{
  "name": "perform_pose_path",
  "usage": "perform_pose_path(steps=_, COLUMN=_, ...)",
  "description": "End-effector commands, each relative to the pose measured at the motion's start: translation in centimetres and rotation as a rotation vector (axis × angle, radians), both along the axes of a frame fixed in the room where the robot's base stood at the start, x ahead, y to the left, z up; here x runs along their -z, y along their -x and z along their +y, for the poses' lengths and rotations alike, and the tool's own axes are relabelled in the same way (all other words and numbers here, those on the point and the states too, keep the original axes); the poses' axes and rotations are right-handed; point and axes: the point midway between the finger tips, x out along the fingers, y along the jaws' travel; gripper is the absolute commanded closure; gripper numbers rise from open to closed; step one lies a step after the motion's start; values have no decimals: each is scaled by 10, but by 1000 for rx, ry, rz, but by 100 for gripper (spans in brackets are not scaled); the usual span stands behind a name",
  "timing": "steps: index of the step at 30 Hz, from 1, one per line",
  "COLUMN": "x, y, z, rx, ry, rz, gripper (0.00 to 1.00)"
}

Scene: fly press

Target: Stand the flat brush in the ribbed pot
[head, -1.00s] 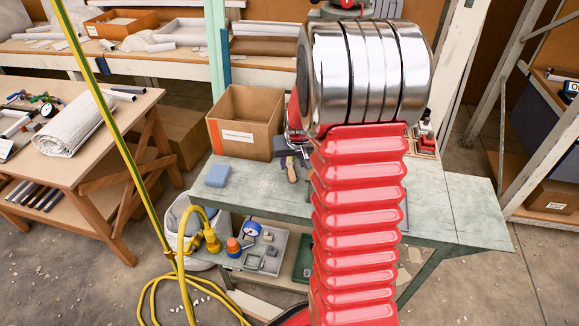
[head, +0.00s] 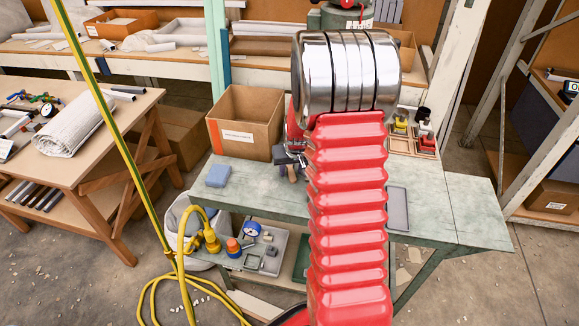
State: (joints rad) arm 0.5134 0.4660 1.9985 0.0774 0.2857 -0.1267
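My red arm with its polished metal joint stands in front of the green bench (head: 255,182) and hides its middle. My gripper (head: 291,160) shows only as small dark parts at the left edge of the arm, low over the bench. The wooden handle of what looks like the flat brush (head: 292,174) shows just below it, partly covered. I cannot tell whether the gripper touches it, or whether its fingers are open or shut. I cannot make out the ribbed pot for sure; a small dark cup (head: 424,115) stands at the back right of the bench.
A cardboard box (head: 245,122) stands at the back left of the bench, with a blue block (head: 217,176) in front. A wooden tray of small items (head: 413,142) is at the back right, and a grey tray (head: 398,208) lies right of my arm. The bench's right end is clear.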

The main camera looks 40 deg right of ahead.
Motion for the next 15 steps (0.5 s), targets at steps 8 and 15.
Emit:
perform_pose_path(steps=8, x=0, y=0, z=0, rx=0, ry=0, rz=0, gripper=60)
perform_pose_path(steps=15, x=1, y=0, z=0, rx=0, ry=0, rz=0, gripper=64)
